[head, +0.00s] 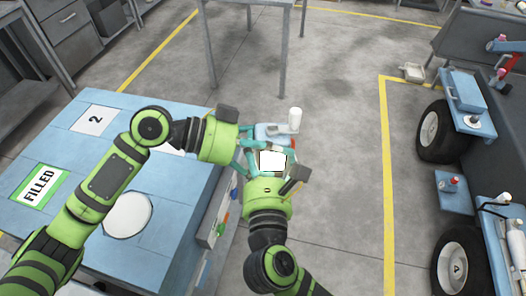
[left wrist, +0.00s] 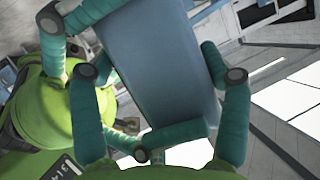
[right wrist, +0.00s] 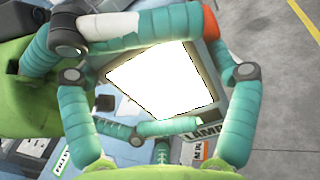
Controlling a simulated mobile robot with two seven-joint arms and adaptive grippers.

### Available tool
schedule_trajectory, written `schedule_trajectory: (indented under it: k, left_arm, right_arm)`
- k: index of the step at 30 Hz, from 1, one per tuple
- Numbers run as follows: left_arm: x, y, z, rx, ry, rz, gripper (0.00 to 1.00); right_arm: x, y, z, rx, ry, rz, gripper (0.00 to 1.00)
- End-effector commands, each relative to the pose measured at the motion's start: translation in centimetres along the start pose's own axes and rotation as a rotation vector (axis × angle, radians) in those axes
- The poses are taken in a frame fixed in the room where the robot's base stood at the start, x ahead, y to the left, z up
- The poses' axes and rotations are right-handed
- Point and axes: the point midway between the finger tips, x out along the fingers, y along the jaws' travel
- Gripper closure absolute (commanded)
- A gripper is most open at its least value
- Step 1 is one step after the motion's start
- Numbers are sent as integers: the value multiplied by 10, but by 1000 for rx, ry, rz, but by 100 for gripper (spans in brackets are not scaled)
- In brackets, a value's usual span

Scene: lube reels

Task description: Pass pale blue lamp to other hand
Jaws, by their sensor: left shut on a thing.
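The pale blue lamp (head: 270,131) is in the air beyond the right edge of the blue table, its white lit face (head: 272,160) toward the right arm. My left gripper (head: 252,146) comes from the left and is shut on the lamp. Its body fills the space between the fingers in the left wrist view (left wrist: 155,65). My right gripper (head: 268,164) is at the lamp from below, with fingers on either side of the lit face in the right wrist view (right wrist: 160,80). Part of a label reading "LAMP" shows there. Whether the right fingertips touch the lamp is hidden.
The blue table (head: 170,240) has a "FILLED" card (head: 40,186), a "2" card (head: 93,120) and a white disc (head: 127,215). A grey metal stand (head: 247,8) is behind. A wheeled cart (head: 500,130) is at right. Open floor (head: 345,150) lies between.

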Motion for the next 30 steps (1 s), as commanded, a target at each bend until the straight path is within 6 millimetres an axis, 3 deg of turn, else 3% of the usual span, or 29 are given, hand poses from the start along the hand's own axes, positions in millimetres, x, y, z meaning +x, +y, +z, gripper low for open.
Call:
schedule_trajectory:
  k: [3, 4, 6, 20, 30]
  left_arm:
    - [4, 7, -4, 3, 10, 20, 73]
    - [4, 7, -4, 3, 10, 21, 19]
    - [4, 7, -4, 3, 10, 22, 0]
    - [-5, 4, -1, 1, 4, 12, 0]
    - [-71, 3, 0, 0, 2, 11, 0]
  right_arm:
    - [-1, 6, 0, 1, -2, 20, 63]
    - [-1, 6, 2, 2, -5, 21, 63]
    - [-1, 6, 2, 2, -4, 20, 63]
    - [-1, 4, 2, 1, -5, 13, 63]
    - [-1, 4, 2, 1, -4, 12, 63]
